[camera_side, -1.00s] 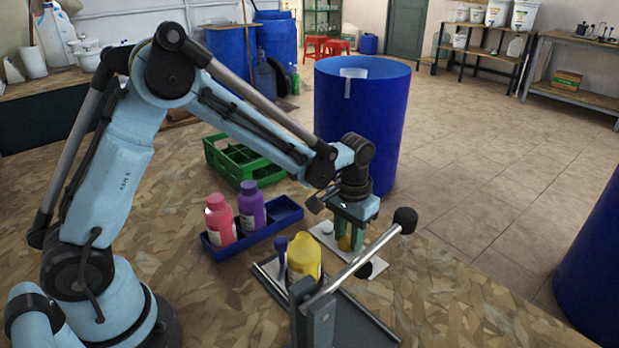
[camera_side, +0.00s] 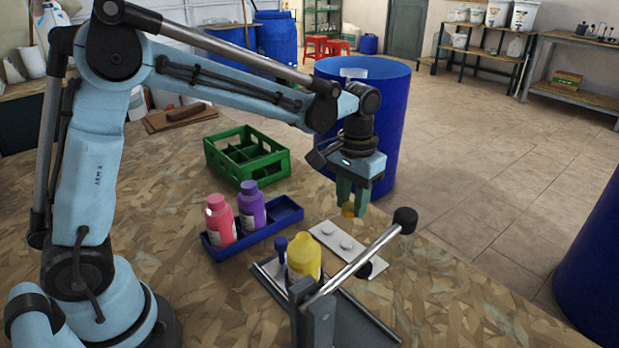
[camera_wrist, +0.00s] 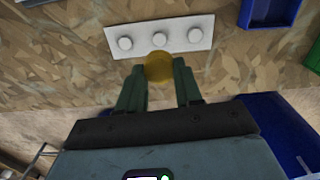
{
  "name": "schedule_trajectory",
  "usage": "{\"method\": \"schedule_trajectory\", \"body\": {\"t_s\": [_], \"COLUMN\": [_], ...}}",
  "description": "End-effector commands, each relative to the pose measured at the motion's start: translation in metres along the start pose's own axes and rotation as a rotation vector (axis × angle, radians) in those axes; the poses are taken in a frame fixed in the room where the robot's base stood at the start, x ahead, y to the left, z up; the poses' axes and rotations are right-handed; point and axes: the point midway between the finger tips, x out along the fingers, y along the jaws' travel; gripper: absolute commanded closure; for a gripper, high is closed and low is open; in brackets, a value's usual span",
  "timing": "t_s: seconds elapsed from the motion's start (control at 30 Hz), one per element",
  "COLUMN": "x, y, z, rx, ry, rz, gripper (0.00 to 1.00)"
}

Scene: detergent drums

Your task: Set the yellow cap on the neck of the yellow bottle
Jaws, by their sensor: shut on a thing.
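My gripper (camera_side: 350,207) is shut on the yellow cap (camera_side: 348,210) and holds it in the air above the white strip (camera_side: 373,262). In the wrist view the cap (camera_wrist: 158,66) sits between the green fingertips. The strip (camera_wrist: 203,45) there shows three round pegs, all bare. The yellow bottle (camera_side: 303,261) stands upright in the dark metal fixture (camera_side: 350,314), left of and below my gripper in the side view. Its top shows no separate cap. The bottle is not seen in the wrist view.
A blue tray (camera_side: 285,212) holds a pink bottle (camera_side: 221,224) and a purple bottle (camera_side: 252,209). The fixture's metal lever (camera_side: 352,268) with a black knob slants up beside the yellow bottle. A green crate (camera_side: 247,154) and a blue drum (camera_side: 385,115) stand behind.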

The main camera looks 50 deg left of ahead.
Motion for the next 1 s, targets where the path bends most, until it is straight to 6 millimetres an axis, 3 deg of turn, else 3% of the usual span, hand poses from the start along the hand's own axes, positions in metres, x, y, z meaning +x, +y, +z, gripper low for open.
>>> {"method": "schedule_trajectory", "body": {"t_s": [0.67,0.77,1.0], "x": [-0.016,-0.026,-0.059], "y": [0.002,0.005,0.014], "z": [0.007,0.020,0.069], "rx": [0.001,0.002,0.003], "ry": [0.000,0.000,0.000], "rz": [0.000,0.000,0.000], "gripper": [0.93,0.93,0.93]}}
